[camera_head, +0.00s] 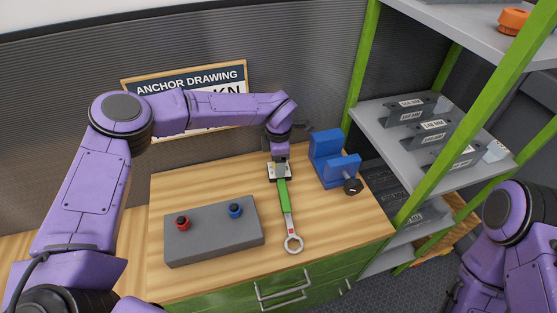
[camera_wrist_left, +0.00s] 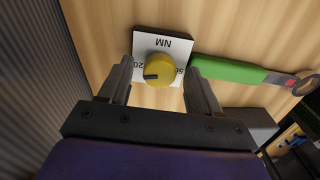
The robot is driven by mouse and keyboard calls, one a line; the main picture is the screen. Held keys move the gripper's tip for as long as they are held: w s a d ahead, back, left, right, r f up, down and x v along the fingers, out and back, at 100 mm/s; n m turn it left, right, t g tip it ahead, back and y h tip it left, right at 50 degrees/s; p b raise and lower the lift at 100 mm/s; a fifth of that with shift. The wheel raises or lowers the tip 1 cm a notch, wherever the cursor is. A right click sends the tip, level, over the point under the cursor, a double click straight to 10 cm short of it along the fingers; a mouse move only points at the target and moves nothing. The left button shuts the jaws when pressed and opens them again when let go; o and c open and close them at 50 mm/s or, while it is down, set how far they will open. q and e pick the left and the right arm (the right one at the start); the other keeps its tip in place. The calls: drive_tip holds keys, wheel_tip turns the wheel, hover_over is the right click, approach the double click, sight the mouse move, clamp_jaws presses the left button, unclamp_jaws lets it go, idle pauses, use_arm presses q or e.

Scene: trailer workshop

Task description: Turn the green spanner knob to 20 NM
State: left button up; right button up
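The green spanner (camera_head: 284,195) lies on the wooden bench, its ring end towards the front. At its back end is a white dial plate (camera_wrist_left: 151,39) marked NM with a round yellow knob (camera_wrist_left: 161,66). The knob's dark mark points left in the left wrist view, close to the 20 label (camera_wrist_left: 138,64). A second number on the right is partly hidden by the knob and finger. My left gripper (camera_wrist_left: 158,83) is open, with one finger on each side of the knob and visible gaps between. In the head view my left gripper (camera_head: 280,160) hangs over the dial. My right gripper is out of view.
A blue vise (camera_head: 333,160) stands close on the right. Green-framed shelves (camera_head: 390,150) rise beyond the bench's right edge.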

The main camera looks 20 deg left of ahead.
use_arm(q)
drive_tip(key=shift+w+r, duration=0.1)
drive_tip(key=shift+r, duration=0.05)
drive_tip(key=shift+r, duration=0.3)
wheel_tip(320, 180, up, 10)
drive_tip(key=b, duration=0.2)
drive_tip(key=shift+f+b, duration=0.15)
drive_tip(key=shift+b, duration=0.2)
